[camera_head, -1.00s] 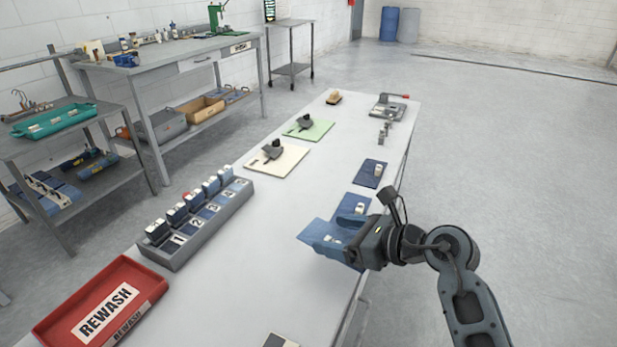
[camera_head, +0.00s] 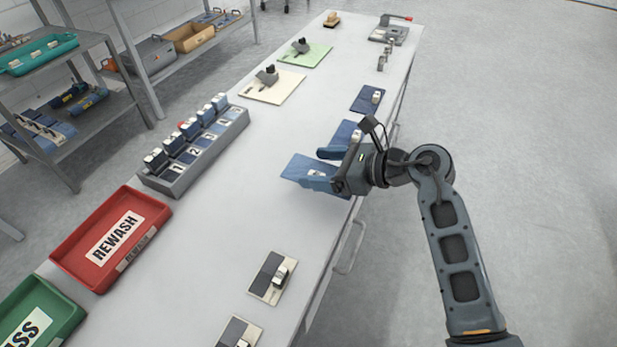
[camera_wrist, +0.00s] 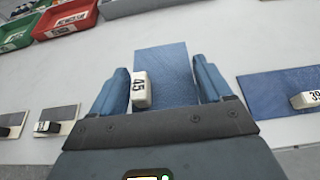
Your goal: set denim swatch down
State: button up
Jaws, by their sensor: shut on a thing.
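The denim swatch (camera_head: 299,168) is a blue square with a white tag marked 45 (camera_wrist: 140,92). It is at my gripper (camera_head: 322,168), over the right side of the long table. In the wrist view the swatch (camera_wrist: 166,62) spans the space between the two blue fingers of my gripper (camera_wrist: 161,70), which is shut on it. The tag sits beside the left finger. I cannot tell whether the swatch's underside touches the table.
Another denim swatch (camera_wrist: 270,92) with a tag lies close to the right in the wrist view. A dark blue swatch (camera_head: 363,101) lies farther back. A numbered rack (camera_head: 178,184), a red REWASH tray (camera_head: 78,250) and a green tray (camera_head: 62,302) stand left. The middle tabletop is clear.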

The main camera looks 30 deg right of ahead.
aim_at(309, 192)
jog(key=shift+w+a+f, duration=0.75)
jog(key=shift+a+f, duration=0.05)
jog(key=shift+a, duration=0.2)
jog(key=shift+f, duration=1.95)
jog(key=o, duration=1)
jog(key=shift+f, duration=0.15)
jog(key=shift+c, duration=0.2)
jog(key=shift+r, duration=0.2)
jog(key=v, duration=1.2)
jog(key=shift+f, duration=0.15)
